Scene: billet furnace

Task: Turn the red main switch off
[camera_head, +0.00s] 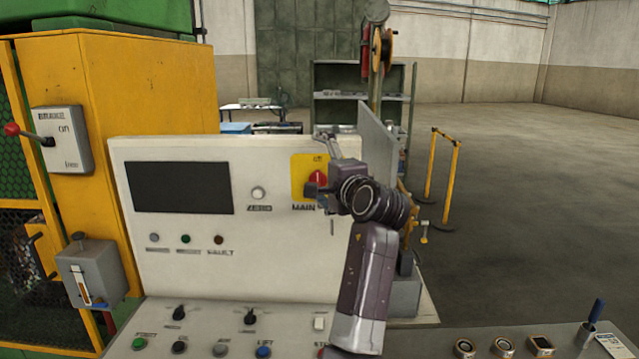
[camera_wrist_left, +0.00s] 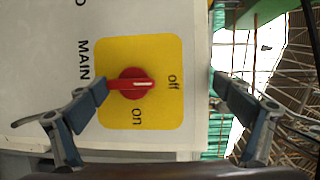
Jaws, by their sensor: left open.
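The red main switch (camera_head: 318,179) sits on a yellow plate (camera_head: 299,171) on the upright face of the white control panel. In the left wrist view the red switch (camera_wrist_left: 132,83) has its handle, with a pale stripe, pointing toward the word "off"; "on" is printed to one side. My left gripper (camera_head: 317,166) is in front of the switch and partly hides it in the head view. My right gripper is not in view.
The panel also has a dark screen (camera_head: 180,187), a round knob (camera_head: 258,193) and several small lamps. Its lower desk (camera_head: 215,325) carries several knobs and buttons. A yellow cabinet with a red-handled breaker box (camera_head: 62,139) stands left. Open floor (camera_head: 530,190) lies right.

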